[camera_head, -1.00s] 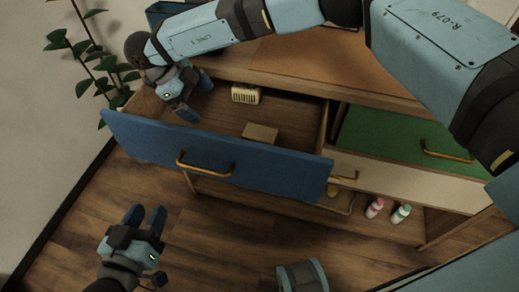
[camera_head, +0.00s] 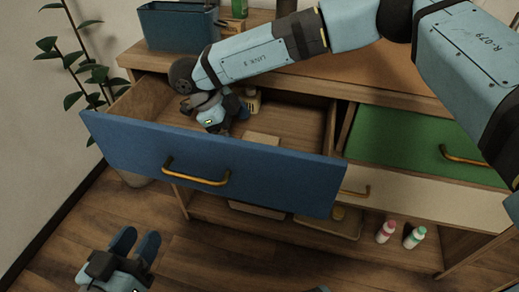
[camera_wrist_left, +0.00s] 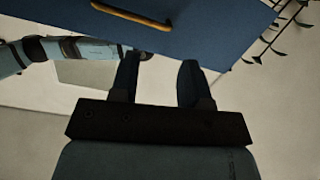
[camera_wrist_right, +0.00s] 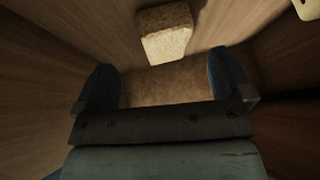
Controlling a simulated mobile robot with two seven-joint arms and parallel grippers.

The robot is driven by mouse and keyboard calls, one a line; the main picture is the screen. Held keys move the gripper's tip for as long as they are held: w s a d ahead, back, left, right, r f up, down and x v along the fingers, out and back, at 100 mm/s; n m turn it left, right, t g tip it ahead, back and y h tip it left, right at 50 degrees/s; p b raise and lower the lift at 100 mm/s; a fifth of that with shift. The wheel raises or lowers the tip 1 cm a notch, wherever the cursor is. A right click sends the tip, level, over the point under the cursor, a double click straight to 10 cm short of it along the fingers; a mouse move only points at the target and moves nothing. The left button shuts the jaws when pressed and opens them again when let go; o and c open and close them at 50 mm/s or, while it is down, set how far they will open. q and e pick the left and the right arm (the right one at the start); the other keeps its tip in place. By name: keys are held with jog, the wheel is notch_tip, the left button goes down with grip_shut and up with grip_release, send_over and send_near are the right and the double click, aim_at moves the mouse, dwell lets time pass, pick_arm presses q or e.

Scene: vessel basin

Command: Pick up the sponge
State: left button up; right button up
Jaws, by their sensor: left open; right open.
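The sponge (camera_head: 262,139) appears to be the pale tan block lying in the open blue-fronted drawer (camera_head: 215,170), partly hidden by its front. In the right wrist view a porous beige block (camera_wrist_right: 165,30) lies beyond the fingertips, apart from them. My right gripper (camera_head: 238,108) reaches into the drawer, left of and behind the sponge. It is open, with nothing held between its fingers (camera_wrist_right: 165,88). My left gripper (camera_head: 136,243) is open and empty, low in front of the drawer. The left wrist view shows its two spread fingers (camera_wrist_left: 157,80) below the drawer front.
A green front (camera_head: 410,145) with a handle is to the right. Two small bottles (camera_head: 386,231) (camera_head: 414,237) stand low at the right. A dark bin (camera_head: 178,27) sits on the cabinet top.

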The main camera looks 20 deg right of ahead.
aim_at(258, 140)
jog(key=shift+s+d, duration=0.2)
jog(key=shift+d, duration=0.4)
jog(key=shift+s+d, duration=0.15)
jog(key=shift+d, duration=0.4)
jog(key=b+x, duration=0.2)
jog(key=x, duration=0.3)
jog(key=c, duration=1)
pick_arm(q)
jog(key=shift+w+a+m+t, duration=0.5)
jog(key=shift+w+m, duration=0.2)
jog(key=shift+m, duration=0.2)
